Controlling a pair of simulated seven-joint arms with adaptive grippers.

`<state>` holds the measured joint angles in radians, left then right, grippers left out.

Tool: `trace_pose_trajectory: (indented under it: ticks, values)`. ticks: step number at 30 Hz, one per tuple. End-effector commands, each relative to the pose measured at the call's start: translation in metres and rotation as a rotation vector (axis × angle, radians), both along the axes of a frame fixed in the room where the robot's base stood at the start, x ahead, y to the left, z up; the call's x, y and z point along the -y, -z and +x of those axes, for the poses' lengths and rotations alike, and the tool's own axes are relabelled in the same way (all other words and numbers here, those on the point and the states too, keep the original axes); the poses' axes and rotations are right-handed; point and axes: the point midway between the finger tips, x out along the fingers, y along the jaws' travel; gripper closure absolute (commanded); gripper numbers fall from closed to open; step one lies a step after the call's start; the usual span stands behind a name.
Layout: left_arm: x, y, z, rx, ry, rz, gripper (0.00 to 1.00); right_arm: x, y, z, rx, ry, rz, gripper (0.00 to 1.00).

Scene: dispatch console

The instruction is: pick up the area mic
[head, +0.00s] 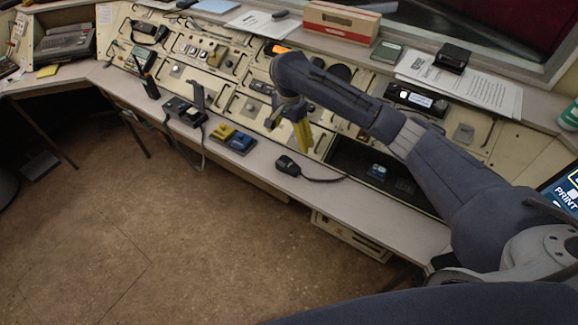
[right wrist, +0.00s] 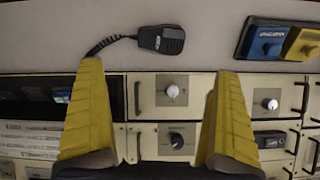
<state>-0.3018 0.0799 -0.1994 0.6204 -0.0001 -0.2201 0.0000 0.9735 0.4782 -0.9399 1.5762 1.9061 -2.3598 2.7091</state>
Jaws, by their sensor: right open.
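A black hand microphone (head: 287,165) with a dark cord lies on the front ledge of the console. It also shows in the right wrist view (right wrist: 161,40), at the top, beyond my fingertips, with its cord running left. My right gripper (head: 304,146) has yellow fingers and hangs over the console, just behind and to the right of the microphone in the head view. In the right wrist view its fingers (right wrist: 159,75) are spread wide with nothing between them. The microphone is clear of both fingers. I cannot read any label naming it the area mic. My left gripper is out of view.
A blue and yellow two-button unit (head: 232,139) sits left of the microphone on the ledge. A black device with a strap (head: 185,110) lies farther left. Panel knobs (right wrist: 172,91) stand between my fingers. A dark recess (head: 350,155) is at right.

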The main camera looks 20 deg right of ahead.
Motion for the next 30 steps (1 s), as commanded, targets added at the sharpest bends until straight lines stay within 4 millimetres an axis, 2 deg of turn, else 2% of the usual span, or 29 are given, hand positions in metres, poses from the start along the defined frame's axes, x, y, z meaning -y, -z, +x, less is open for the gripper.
trace_pose_trajectory:
  ticks: [15, 30]
  values:
    - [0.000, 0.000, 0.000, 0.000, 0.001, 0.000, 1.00, -0.001, 0.071, -0.002, -0.004, 0.001, 0.003, 0.00]
    - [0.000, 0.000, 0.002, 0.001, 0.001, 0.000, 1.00, 0.000, 0.103, 0.000, -0.004, 0.002, 0.002, 0.00]
